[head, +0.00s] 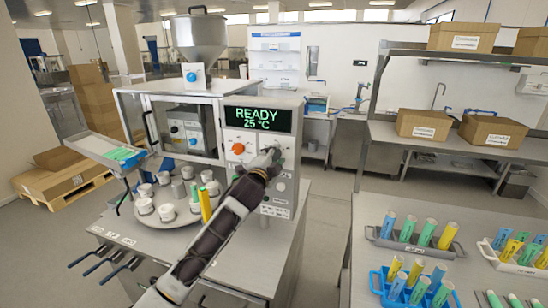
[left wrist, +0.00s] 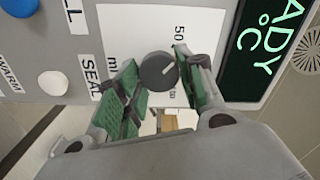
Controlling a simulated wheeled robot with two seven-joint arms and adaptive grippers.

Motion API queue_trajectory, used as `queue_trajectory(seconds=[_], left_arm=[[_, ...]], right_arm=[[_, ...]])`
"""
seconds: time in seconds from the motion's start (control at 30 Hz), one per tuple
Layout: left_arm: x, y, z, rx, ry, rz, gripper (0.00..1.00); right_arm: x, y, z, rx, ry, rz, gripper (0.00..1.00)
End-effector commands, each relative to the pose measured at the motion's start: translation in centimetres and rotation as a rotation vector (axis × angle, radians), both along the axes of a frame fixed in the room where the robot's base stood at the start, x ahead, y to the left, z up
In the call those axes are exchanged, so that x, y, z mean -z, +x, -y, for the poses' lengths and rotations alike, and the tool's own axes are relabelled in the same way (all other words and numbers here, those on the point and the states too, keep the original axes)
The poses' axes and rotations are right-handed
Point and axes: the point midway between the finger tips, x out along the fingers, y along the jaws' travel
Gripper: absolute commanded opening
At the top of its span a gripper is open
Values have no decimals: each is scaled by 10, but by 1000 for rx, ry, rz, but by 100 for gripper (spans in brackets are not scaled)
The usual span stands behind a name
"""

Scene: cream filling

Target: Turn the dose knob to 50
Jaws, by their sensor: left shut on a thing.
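The dose knob (left wrist: 158,70) is dark grey and round with a white pointer line, on a white scale panel in the left wrist view. A "50" and an "ml" label are printed near it. The pointer slants toward the upper right of that view; I cannot tell exactly which mark it meets. My left gripper (left wrist: 157,83) is shut on the knob, with a green-padded finger on each side. In the head view my left gripper (head: 268,160) is at the machine's front panel and covers most of the knob. My right gripper is in neither view.
The display (head: 258,119) reads "READY 25 °C". An orange knob (head: 238,148) is close to the left of my gripper. A round turntable (head: 163,219) with white jars stands below. Racks of coloured tubes (head: 415,244) are on the right table.

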Motion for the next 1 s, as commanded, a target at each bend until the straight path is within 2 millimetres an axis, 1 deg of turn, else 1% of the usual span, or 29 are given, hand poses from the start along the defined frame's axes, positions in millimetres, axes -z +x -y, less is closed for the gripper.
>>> queue_trajectory(seconds=[0.1,0.33,0.87,0.9,1.0], left_arm=[[2,0,0,-1,-77,-29,14],[2,0,0,-1,-170,-59,14],[2,0,0,0,-199,-69,14],[2,0,0,0,-198,-69,42],[2,0,0,-1,-199,-68,55]], right_arm=[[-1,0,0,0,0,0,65],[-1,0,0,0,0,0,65],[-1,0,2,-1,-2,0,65],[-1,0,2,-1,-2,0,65],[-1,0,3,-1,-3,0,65]])
